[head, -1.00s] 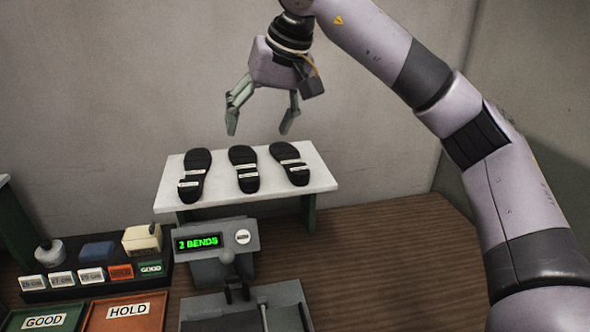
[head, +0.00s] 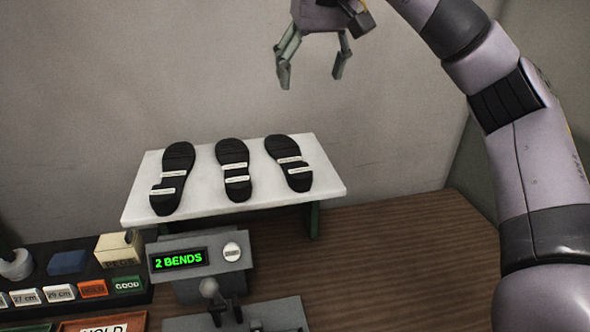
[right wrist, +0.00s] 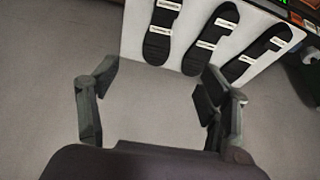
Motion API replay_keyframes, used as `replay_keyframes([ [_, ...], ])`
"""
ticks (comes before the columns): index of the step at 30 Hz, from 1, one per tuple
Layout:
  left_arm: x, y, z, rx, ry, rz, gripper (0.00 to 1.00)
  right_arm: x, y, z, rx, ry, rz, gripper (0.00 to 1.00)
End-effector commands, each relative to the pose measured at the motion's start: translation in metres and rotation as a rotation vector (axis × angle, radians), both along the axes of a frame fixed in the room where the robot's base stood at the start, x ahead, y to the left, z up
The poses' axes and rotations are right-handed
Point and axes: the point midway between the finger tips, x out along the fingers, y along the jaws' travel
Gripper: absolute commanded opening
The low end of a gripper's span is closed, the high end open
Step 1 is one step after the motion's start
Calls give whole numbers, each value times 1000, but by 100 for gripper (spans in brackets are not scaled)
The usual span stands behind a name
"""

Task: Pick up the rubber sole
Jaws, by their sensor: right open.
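Three black rubber soles lie side by side on a white stand (head: 225,203), each with white label strips across it. They are the left sole (head: 178,160), the middle sole (head: 233,160) and the right sole (head: 287,158). In the right wrist view the soles (right wrist: 210,42) lie beyond the fingers on the white top (right wrist: 135,30). My right gripper (head: 312,78) is open and empty, above and behind the stand, apart from the soles. In the right wrist view my right gripper (right wrist: 148,108) shows its two fingers spread with nothing between them. My left gripper is not in view.
A grey device (head: 200,262) with a green "2 BENDS" display stands in front of the stand. A dark rack (head: 95,290) with labelled tags and small blocks is at the lower left. The wooden table (head: 420,260) is clear at right.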

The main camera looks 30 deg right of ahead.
Motion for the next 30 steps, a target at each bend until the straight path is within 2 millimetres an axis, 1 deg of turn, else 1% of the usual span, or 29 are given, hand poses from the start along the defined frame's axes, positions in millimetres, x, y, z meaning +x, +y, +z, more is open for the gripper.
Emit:
replay_keyframes([
  [1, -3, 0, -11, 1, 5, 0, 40, 0, 0, -11, 0, 0, 0, 71],
  [9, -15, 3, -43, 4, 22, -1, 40, 0, 0, -42, 1, -1, 0, 71],
  [15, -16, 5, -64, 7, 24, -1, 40, 0, 1, -63, 1, 0, 0, 71],
  [20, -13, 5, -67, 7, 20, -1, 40, 1, 1, -70, 2, 1, 2, 71],
  [23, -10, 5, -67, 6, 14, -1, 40, 5, 0, -80, 1, 3, 2, 71],
  [25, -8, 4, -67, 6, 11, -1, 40, 9, -1, -91, 1, 5, 2, 71],
  [30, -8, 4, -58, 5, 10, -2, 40, 23, -4, -123, 0, 6, 0, 71],
])
